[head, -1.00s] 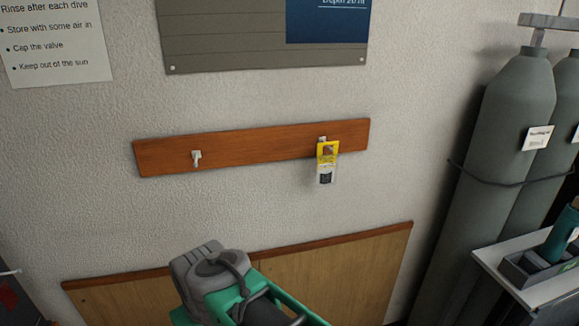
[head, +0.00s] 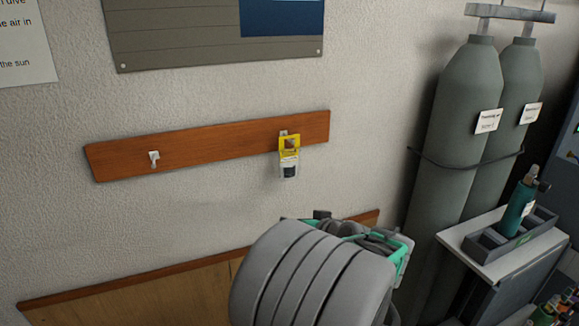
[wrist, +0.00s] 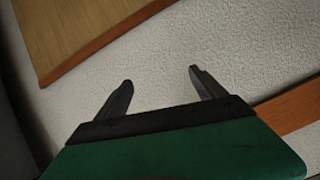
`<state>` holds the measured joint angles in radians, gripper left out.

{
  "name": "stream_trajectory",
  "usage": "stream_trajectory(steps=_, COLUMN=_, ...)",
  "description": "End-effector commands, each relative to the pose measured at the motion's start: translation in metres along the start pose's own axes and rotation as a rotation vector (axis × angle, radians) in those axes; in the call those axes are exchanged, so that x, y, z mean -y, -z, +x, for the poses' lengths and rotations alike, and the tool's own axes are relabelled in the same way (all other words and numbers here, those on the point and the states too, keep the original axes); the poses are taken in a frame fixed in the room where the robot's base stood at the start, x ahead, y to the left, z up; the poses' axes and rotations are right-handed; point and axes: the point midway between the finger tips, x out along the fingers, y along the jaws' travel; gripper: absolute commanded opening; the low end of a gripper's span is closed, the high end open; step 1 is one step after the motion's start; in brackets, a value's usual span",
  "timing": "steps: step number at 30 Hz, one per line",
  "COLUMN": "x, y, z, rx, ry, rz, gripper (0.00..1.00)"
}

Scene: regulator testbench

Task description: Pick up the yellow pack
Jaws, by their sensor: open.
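The yellow pack (head: 289,157) has a yellow top and a pale lower part with a dark label. It hangs from the right hook on the wooden rail (head: 205,148) on the wall, in the head view. My gripper (wrist: 160,84) is open, and its two dark fingers are apart with only bare wall between them in the wrist view. The pack does not show in the wrist view. In the head view my arm is below the pack, and its links hide the gripper's fingers.
An empty hook (head: 154,158) is at the rail's left. A wooden wall panel (head: 130,294) lies low down. Grey cylinders (head: 462,130) stand at right, beside a small table (head: 470,247) with a tray (head: 515,232) holding a teal bottle (head: 518,205). The wall around the pack is clear.

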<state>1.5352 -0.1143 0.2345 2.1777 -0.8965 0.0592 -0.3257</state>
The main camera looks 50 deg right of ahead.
Motion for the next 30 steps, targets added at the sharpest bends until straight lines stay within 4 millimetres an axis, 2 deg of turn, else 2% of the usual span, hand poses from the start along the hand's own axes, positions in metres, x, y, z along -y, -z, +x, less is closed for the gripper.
stream_trajectory(steps=1, x=0.009, y=0.03, z=-0.002, rx=-0.108, ry=0.024, rz=-0.053, gripper=0.8)
stream_trajectory(steps=3, x=0.02, y=0.069, z=-0.009, rx=-0.255, ry=0.042, rz=-0.124, gripper=0.8)
stream_trajectory(steps=6, x=0.029, y=0.109, z=-0.022, rx=-0.414, ry=0.034, rz=-0.208, gripper=0.8)
stream_trajectory(steps=8, x=0.03, y=0.122, z=-0.027, rx=-0.467, ry=0.017, rz=-0.248, gripper=0.8)
stream_trajectory(steps=11, x=0.031, y=0.132, z=-0.021, rx=-0.487, ry=0.004, rz=-0.277, gripper=0.8)
stream_trajectory(steps=24, x=0.035, y=0.161, z=0.039, rx=-0.482, ry=0.003, rz=-0.276, gripper=0.8)
stream_trajectory(steps=30, x=0.034, y=0.16, z=0.041, rx=-0.483, ry=0.002, rz=-0.276, gripper=0.8)
